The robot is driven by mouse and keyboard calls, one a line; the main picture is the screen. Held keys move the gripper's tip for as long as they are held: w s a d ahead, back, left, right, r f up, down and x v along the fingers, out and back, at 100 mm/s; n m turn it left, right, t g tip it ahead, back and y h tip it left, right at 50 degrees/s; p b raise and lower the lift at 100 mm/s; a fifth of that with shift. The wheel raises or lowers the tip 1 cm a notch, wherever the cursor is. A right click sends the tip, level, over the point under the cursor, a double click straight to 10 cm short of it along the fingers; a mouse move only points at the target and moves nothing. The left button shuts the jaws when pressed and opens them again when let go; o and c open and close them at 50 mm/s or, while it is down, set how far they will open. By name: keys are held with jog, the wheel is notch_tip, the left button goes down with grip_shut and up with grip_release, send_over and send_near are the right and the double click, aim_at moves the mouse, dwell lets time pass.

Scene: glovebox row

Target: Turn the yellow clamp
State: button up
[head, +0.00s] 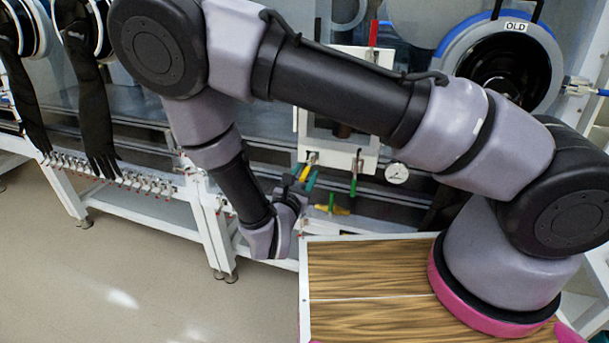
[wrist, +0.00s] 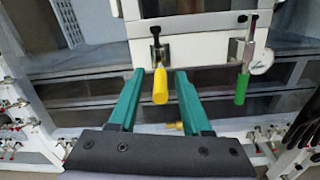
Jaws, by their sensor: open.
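The yellow clamp (wrist: 160,85) is a yellow handle hanging from a dark metal bracket on the lower edge of a white panel, in the wrist view. My gripper (wrist: 160,73) is open, with one teal finger on each side of the yellow handle and a visible gap to each. I cannot tell how far the handle reaches in depth between the fingers. In the head view the yellow clamp (head: 304,174) shows small, close to my gripper (head: 303,183), which partly hides it.
A green-handled clamp (wrist: 242,84) hangs to the right beside a round gauge (wrist: 261,58). A brass-coloured fitting (wrist: 174,126) shows low between the fingers. In the head view, black gloves (head: 98,120) hang at left and a port marked OLD (head: 516,27) is at upper right.

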grip_shut()
dwell(1.4)
